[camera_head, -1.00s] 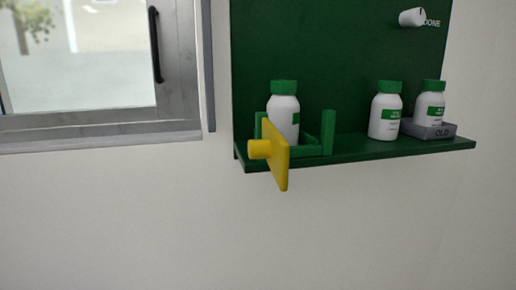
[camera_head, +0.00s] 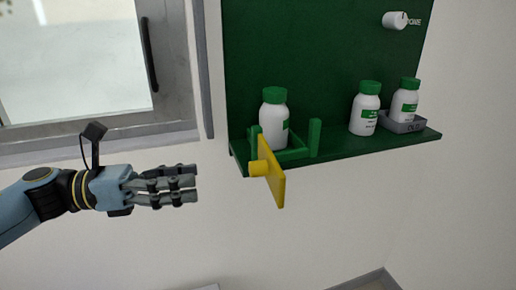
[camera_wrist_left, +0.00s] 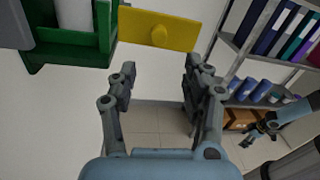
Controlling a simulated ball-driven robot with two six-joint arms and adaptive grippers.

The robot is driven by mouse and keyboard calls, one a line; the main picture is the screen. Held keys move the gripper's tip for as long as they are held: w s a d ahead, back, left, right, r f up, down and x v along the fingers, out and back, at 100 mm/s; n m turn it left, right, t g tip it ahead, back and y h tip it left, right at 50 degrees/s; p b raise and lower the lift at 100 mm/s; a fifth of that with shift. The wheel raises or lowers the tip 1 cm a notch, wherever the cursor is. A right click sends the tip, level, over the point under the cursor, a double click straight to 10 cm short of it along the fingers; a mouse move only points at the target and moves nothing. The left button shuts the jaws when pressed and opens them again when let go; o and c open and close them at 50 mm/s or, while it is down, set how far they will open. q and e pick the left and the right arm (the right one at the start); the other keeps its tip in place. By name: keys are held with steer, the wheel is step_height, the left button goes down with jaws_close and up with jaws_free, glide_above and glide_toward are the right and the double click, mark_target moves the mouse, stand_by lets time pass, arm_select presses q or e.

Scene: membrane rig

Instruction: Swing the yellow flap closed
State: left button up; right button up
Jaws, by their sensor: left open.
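The yellow flap (camera_head: 274,180) stands open, jutting out from the left front of the green holder (camera_head: 298,154). Its round yellow knob (camera_head: 258,168) points left. A white bottle with a green cap (camera_head: 272,112) stands upright in the holder. My left gripper (camera_head: 192,183) is open and empty, left of the knob and apart from it. In the left wrist view the flap (camera_wrist_left: 185,33) and knob (camera_wrist_left: 158,36) lie ahead of the open fingers (camera_wrist_left: 160,70). My right gripper (camera_wrist_left: 262,130) shows small at the right of that view; its jaw state is unclear.
The green shelf (camera_head: 345,147) also carries a white bottle (camera_head: 365,112) and a grey tray (camera_head: 403,125) with another bottle in it. A white knob (camera_head: 394,20) is on the green back panel. Free air lies below the shelf and between gripper and flap.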

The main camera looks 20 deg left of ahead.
mark_target(261, 168)
arm_select(q)
steer(key=p+x, duration=0.3)
steer(key=x, duration=0.8)
steer(key=shift+p, duration=0.3)
arm_select(e)
steer(key=r, duration=0.2)
steer(key=w+r, duration=0.1)
steer(key=r, duration=0.1)
steer(key=shift+d, duration=0.15)
arm_select(q)
jaws_close()
steer(key=shift+a, duration=0.1)
arm_select(e)
steer(key=shift+w, duration=0.1)
